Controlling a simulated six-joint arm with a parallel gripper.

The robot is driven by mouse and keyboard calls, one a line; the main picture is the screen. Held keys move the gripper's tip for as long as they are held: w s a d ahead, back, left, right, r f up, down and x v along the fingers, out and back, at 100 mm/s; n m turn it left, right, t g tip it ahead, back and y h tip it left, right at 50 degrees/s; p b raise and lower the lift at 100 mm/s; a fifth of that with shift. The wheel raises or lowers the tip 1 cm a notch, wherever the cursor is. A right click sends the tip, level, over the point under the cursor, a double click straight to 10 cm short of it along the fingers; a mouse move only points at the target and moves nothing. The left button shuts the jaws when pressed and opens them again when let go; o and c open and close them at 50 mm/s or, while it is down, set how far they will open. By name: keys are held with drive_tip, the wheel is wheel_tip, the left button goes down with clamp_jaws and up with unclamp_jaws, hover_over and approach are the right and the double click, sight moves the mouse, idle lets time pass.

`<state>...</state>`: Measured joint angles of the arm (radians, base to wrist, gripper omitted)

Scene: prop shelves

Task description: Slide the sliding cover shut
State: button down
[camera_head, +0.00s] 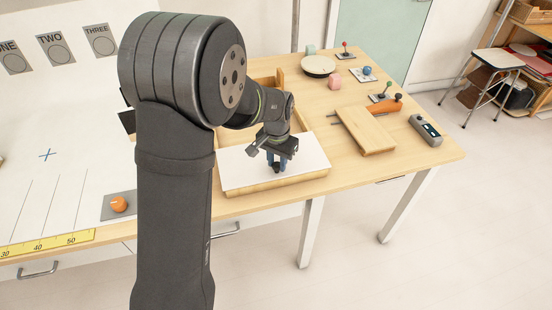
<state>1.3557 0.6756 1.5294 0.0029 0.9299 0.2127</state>
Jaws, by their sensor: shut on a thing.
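The sliding cover (240,173) is a flat white panel lying on the near part of a pale wooden box (275,184). The box's far part, behind the cover, looks uncovered, with its wooden walls showing, but my arm hides much of it. My gripper (277,168) points down over the right half of the cover. Its fingers are shut on a small dark knob on the cover, mostly hidden between them.
To the right lie a wooden board (366,131), an orange-handled tool (384,106) and a grey device (425,130). Behind are a round disc (318,67), a pink cube (334,81) and small joysticks. An orange knob (118,204) sits at left.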

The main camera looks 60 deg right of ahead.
drive_tip(key=shift+s+a, duration=0.15)
drive_tip(key=c, duration=1.1)
unclamp_jaws()
drive_tip(key=shift+c, duration=0.2)
drive_tip(key=shift+r, duration=0.1)
wheel_tip(320, 180, up, 17)
wheel_tip(320, 180, down, 17)
drive_tip(key=shift+f, duration=0.15)
